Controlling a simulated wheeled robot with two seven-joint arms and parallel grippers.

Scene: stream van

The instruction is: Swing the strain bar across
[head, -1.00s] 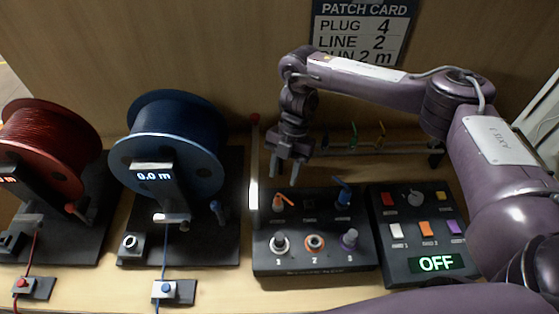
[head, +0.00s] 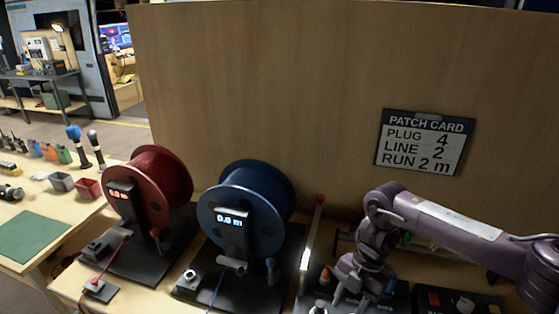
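A slim bar with a red tip and a white stripe (head: 311,236), which I take to be the strain bar, stands between the blue reel (head: 262,185) and the control panels. Its lower end is hard to make out. My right gripper (head: 350,292) comes in from the right and points down over the plug panel (head: 319,303), to the right of the bar and apart from it. Its fingers look spread, with nothing seen between them. The panel is partly hidden by the gripper and cut off by the lower edge. My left gripper is not in view.
A red reel (head: 160,185) stands left of the blue one. A patch card (head: 424,142) hangs on the wooden back wall. A switch panel (head: 432,299) is at the lower right. A side table with a green mat (head: 32,235) and small items is at the left.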

